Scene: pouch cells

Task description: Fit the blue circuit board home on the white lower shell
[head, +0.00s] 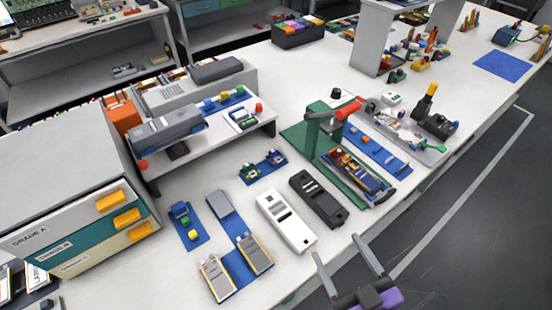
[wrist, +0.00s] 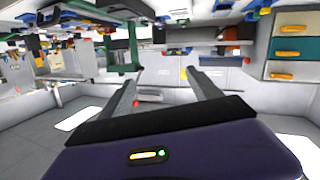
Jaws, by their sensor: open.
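The white lower shell (head: 287,221) lies flat near the table's front edge, with dark openings in its upper face, and nothing blue shows on it. Behind it, a small blue mat (head: 253,178) carries two small boards. The left one (head: 249,172) is green; the right one (head: 275,158) looks bluish and may be the blue circuit board, but it is too small to tell. My gripper (head: 336,246) is open and empty, in front of the table edge and right of the white shell. Its spread fingers also show in the wrist view (wrist: 160,80), with nothing between them.
A black shell (head: 318,198) lies right of the white one. A green press (head: 323,140) with a red handle and a filled tray (head: 357,178) stand further right. Pouch cells (head: 216,277) lie at left, near drawers (head: 85,235). Table around the white shell is partly clear.

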